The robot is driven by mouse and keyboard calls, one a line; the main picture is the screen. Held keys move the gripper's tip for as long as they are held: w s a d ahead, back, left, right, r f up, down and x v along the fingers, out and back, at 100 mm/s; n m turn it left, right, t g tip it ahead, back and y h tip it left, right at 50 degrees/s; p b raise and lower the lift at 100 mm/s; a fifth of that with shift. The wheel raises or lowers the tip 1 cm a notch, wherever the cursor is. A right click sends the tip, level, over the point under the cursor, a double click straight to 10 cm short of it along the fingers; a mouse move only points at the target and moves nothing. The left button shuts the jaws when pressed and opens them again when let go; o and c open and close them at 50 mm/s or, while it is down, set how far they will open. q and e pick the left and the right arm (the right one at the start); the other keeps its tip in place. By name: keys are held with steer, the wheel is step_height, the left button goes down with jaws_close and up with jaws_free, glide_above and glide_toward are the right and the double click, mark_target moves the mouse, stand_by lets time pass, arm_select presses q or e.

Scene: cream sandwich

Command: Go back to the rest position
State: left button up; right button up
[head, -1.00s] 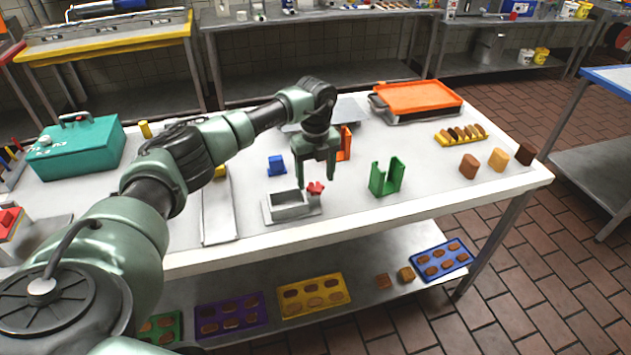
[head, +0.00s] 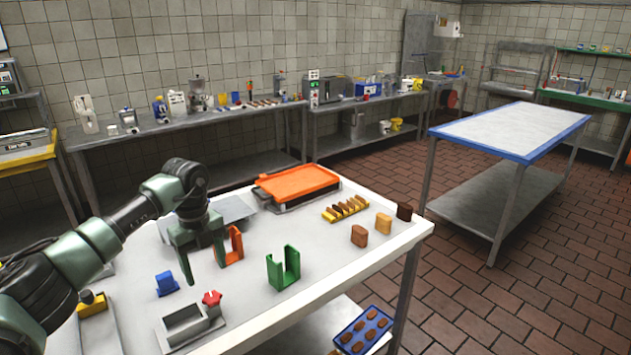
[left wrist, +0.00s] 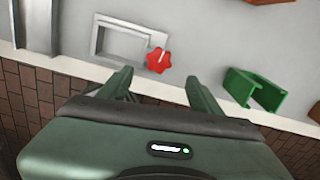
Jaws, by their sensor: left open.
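My left gripper (head: 204,268) is open and empty above the white table (head: 330,262). In the head view its fingers point down, behind a grey metal fixture (head: 185,326) with a red star knob (head: 212,298). In the left wrist view the two fingers (left wrist: 157,85) are spread apart, with nothing between them. The fixture (left wrist: 130,30) and red knob (left wrist: 159,61) show beyond the fingers there, and a green holder (left wrist: 252,90) lies to the right. My right gripper is in neither view.
A green holder (head: 283,272), an orange holder (head: 231,248) and a blue block (head: 167,284) stand around the gripper. An orange-topped tray (head: 297,183) and several brown and tan pieces stand farther back. A blue-edged table (head: 512,122) stands across open tiled floor.

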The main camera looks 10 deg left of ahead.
arm_select(q)
steer(key=d+f+m+t+h, duration=0.2)
steer(key=d+h, duration=0.3)
steer(key=d, duration=1)
steer(key=d+f+m+t+h, duration=0.1)
steer(key=d+m+h, duration=0.3)
steer(key=d, duration=1.1)
steer(key=s+d+r+n+t+h, duration=0.2)
steer(key=d+r+n+t+h, duration=0.55)
steer(key=r, duration=0.25)
steer(key=s+a+f+n+t+y, duration=0.1)
steer(key=a+f+n+t+y, duration=0.2)
steer(key=a+n+t+y, duration=0.8)
steer(key=s+a+f+n+g+y, duration=0.6)
steer(key=a+f+n+g, duration=0.1)
steer(key=f+n, duration=0.15)
steer(key=s+a+f+n+g, duration=0.1)
steer(key=s+f+g, duration=0.55)
steer(key=s, duration=0.65)
steer(key=s+a+f+n+g, duration=0.15)
steer(key=s+f+g, duration=0.45)
steer(key=s, duration=0.7)
step_height(320, 180, down, 25)
steer(key=m, duration=0.1)
steer(key=s+a+f+g, duration=0.1)
steer(key=s+a+f, duration=0.2)
steer(key=s+f, duration=1.4)
steer(key=shift+s+f, duration=0.4)
steer(key=shift+f, duration=0.05)
